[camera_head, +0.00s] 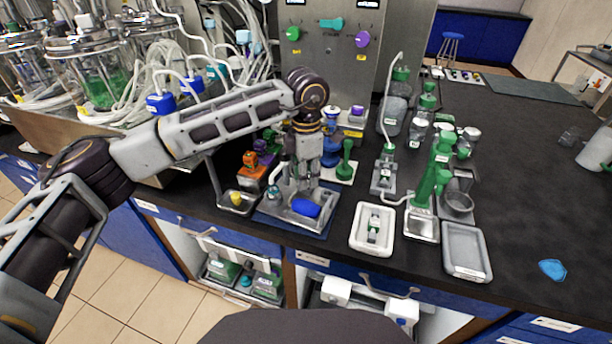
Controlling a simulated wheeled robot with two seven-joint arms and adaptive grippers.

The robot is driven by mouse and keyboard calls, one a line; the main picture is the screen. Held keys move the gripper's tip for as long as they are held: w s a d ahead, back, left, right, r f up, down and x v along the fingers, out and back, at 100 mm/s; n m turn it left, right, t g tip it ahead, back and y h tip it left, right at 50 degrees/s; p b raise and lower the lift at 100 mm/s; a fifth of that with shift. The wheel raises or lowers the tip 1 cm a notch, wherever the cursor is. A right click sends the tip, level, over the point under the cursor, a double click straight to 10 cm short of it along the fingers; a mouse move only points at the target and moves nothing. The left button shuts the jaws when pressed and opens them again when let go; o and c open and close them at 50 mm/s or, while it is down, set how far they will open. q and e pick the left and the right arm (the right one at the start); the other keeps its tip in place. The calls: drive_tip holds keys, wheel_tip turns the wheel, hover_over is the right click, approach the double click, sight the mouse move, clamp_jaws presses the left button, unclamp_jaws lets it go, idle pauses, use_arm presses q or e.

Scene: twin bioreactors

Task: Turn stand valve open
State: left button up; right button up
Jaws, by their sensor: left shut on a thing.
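My left gripper (302,182) points straight down at the front of the bench, over a small stand with a grey base plate (318,219). It is shut on a part of this stand, seemingly the stand valve, which the fingers mostly hide. I cannot tell how far the valve is turned. A blue rounded piece (306,208) lies on the plate in front of the fingers, and a small teal-topped piece (274,193) is at its left. My right gripper is not in view.
An orange-topped block (252,170) stands close left of the gripper, and a green upright piece (346,160) close right. A white tray (357,246), green-capped bottles (396,100) and a grey tray (466,268) are further right. The bench's right side is mostly clear.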

use_arm(q)
drive_tip(key=shift+n, duration=0.4)
drive_tip(key=o, duration=0.8)
drive_tip(key=shift+c, duration=0.2)
drive_tip(key=shift+r, duration=0.1)
wheel_tip(320, 180, up, 12)
idle(0.4)
idle(0.3)
